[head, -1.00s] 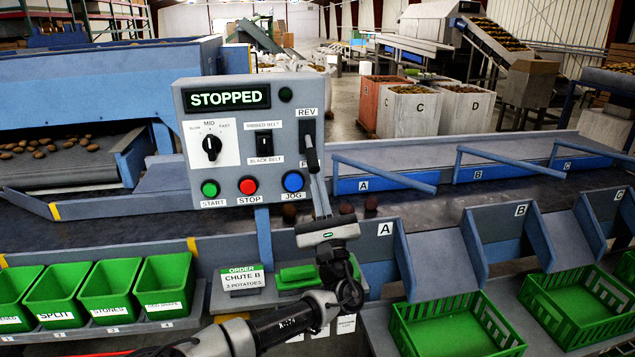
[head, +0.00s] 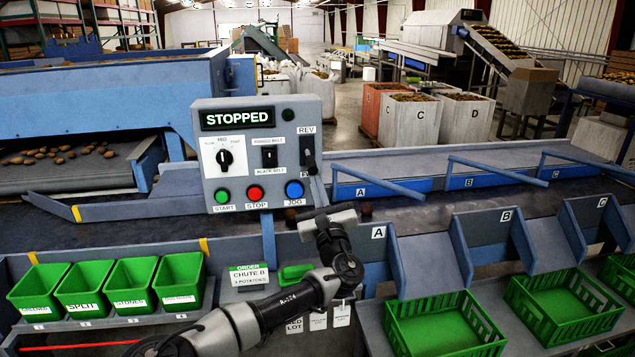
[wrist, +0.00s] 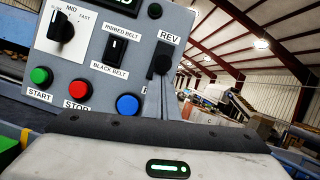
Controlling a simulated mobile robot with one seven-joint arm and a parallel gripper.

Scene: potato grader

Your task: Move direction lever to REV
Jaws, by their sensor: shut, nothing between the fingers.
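The direction lever (head: 309,158) is a black handle in a dark vertical slot on the right side of the grey control panel (head: 204,170). The REV label sits above the slot; the label below is mostly hidden. In the wrist view the lever (wrist: 160,64) stands just beneath the REV label. My gripper (head: 314,182) is shut and empty, its narrow grey fingers pointing up at the lever's lower end. In the wrist view the fingertips (wrist: 160,84) overlap the lever's bottom. I cannot tell whether they touch it.
The display (head: 237,118) reads STOPPED. START (head: 222,195), STOP (head: 256,193) and JOG (head: 294,189) buttons lie along the panel's bottom, JOG close left of my fingers. A blue diverter arm (head: 380,181) lies to the right. Green bins and crates stand below.

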